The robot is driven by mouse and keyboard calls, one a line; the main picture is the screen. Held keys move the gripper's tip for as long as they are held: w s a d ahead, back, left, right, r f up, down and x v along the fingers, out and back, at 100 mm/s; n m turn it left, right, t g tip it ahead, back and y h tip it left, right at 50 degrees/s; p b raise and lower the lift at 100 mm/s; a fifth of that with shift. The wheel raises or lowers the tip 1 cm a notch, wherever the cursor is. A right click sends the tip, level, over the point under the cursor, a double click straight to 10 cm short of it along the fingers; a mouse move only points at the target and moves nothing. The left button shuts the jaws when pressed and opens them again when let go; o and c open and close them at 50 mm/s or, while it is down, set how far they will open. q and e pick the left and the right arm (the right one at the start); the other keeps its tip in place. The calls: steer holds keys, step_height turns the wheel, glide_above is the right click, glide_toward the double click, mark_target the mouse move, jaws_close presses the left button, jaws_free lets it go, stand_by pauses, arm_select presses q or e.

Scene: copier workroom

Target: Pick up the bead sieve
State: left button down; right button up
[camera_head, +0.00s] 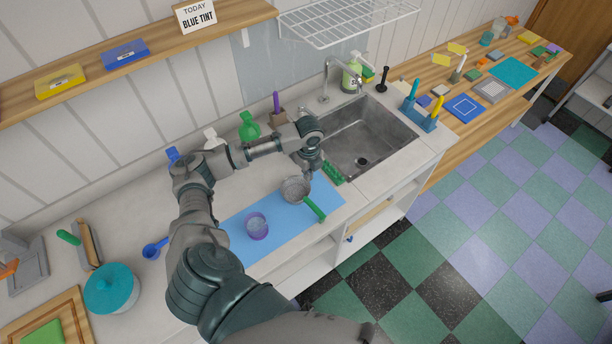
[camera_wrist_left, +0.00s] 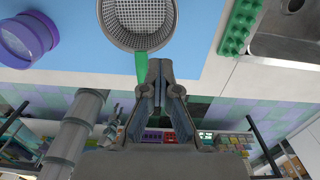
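The bead sieve (camera_head: 295,189) has a round grey mesh bowl and a green handle. It lies on the blue mat (camera_head: 235,227) on the counter, its handle pointing toward the counter's front edge. In the left wrist view the sieve's bowl (camera_wrist_left: 138,14) is at the top, and part of the handle passes behind my fingers. My left gripper (camera_head: 312,166) is above the counter, close to the bowl's far side. In the wrist view its fingertips (camera_wrist_left: 160,64) look together, with the handle beside them and nothing visibly held. My right gripper is not in view.
A purple-rimmed cup (camera_head: 256,226) stands on the mat left of the sieve. A green studded block (camera_head: 333,172) lies between the mat and the sink (camera_head: 365,140). A blue scoop (camera_head: 154,249) and a teal-lidded pot (camera_head: 110,289) are at the left. The shelf (camera_head: 150,45) runs along the wall.

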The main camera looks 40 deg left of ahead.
arm_select(q)
steer(key=c, duration=1.3)
jaws_free()
steer(key=shift+d, duration=0.1)
steer(key=shift+c, duration=0.2)
steer(key=o, duration=0.8)
steer(key=shift+o, duration=0.8)
steer(key=shift+a+f, duration=0.1)
steer(key=shift+a, duration=0.45)
